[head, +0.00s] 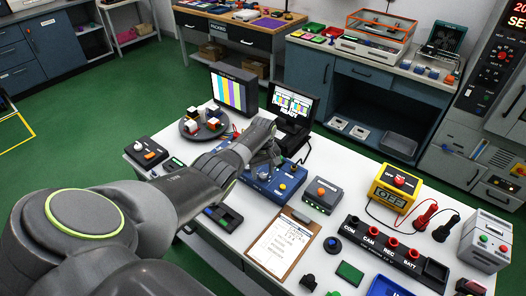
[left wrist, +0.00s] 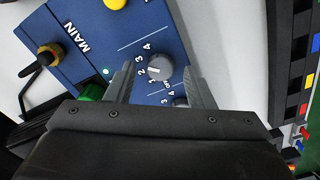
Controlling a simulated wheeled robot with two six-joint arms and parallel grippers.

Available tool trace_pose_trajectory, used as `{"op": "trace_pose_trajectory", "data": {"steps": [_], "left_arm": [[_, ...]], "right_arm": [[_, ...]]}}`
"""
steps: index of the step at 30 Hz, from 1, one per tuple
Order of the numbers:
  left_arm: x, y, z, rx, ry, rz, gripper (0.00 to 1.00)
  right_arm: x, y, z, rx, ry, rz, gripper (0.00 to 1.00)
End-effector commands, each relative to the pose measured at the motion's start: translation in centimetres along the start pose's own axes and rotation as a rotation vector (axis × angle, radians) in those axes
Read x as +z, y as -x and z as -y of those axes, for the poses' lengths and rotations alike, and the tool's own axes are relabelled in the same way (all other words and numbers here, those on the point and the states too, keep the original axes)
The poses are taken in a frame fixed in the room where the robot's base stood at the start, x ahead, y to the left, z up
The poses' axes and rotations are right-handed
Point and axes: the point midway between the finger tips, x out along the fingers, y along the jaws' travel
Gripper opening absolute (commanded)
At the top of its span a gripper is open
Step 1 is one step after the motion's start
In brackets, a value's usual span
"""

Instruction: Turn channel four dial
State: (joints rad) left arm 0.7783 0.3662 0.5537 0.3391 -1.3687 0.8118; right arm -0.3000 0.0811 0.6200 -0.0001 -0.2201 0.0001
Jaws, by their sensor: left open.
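A blue panel box (head: 262,188) marked MAIN stands on the white table. It also fills much of the left wrist view (left wrist: 75,70). A grey round dial (left wrist: 160,67) with a white pointer mark sits on its face, with printed numbers and OFF around it. A second dial (left wrist: 180,102) shows partly behind the gripper body. I cannot tell which dial is channel four. My left gripper (left wrist: 158,69) is open, its fingers on either side of the first dial with small gaps. In the head view the left gripper (head: 268,157) is over the box. My right gripper is out of view.
A clipboard (head: 283,243) and a grey button box (head: 321,195) lie close by.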

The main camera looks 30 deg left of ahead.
Motion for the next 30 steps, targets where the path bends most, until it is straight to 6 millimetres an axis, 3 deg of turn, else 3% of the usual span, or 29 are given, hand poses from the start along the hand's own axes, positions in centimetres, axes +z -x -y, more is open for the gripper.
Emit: {"op": "trace_pose_trajectory", "data": {"steps": [10,24,30], "left_arm": [[-0.1,5.4,0.0,0.002,0.0,-0.004,0.48],[-0.1,14.3,-0.1,0.003,0.0,-0.005,0.48],[0.0,16.2,0.0,0.002,0.0,-0.002,0.48]], "right_arm": [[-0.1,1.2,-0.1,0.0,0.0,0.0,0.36],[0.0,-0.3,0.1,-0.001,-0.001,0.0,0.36],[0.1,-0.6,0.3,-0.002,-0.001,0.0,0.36]]}}
